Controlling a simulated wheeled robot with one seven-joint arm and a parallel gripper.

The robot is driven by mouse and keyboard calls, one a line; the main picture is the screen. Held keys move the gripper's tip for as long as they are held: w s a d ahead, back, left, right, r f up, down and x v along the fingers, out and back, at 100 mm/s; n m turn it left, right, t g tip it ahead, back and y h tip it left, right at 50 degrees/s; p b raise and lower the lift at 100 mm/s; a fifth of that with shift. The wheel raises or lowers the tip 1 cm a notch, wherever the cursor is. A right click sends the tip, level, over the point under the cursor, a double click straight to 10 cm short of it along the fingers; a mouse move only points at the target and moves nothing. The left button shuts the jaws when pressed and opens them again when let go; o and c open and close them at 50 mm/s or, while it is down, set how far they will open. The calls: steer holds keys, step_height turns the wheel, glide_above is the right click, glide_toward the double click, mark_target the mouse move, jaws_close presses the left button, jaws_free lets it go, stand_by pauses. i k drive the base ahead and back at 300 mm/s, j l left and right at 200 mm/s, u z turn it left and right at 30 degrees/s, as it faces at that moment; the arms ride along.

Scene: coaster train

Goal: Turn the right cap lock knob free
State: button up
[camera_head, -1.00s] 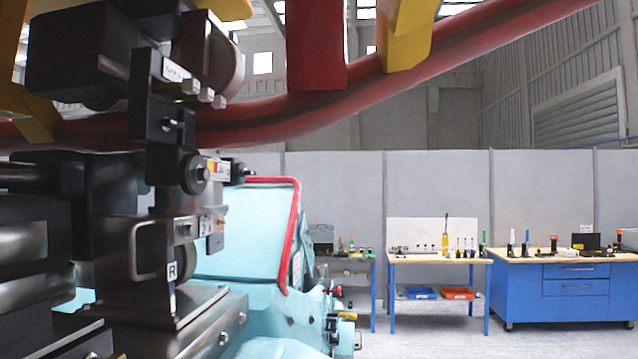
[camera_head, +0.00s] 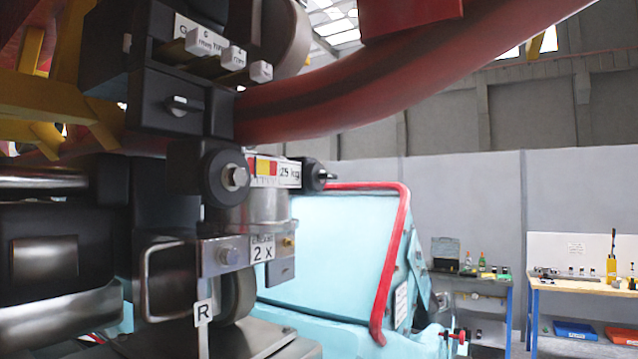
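A wheel assembly marked R stands close in front of me, on the left half of the view. A small silver turn knob (camera_head: 180,105) sits on the face of its black upper block (camera_head: 150,92), with its bar about level; it looks like the cap lock knob, but no label on it confirms this. Below it is a black round wheel (camera_head: 228,178) with a silver hex bolt. My gripper is not in view.
A thick red track tube (camera_head: 340,100) crosses above and right of the assembly. A teal car body (camera_head: 325,245) with a red bar (camera_head: 385,275) stands behind it. Workbenches (camera_head: 590,288) stand farther back at right, with open floor in front.

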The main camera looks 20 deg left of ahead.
mark_target(321, 175)
steer(key=i+l+u, duration=0.1)
steer(key=u, duration=0.35)
steer(key=i+l+u, duration=0.2)
steer(key=u, duration=0.25)
steer(key=i+l+u, duration=0.1)
steer(key=u, duration=0.4)
steer(key=l+u, duration=0.3)
steer(key=u, duration=0.15)
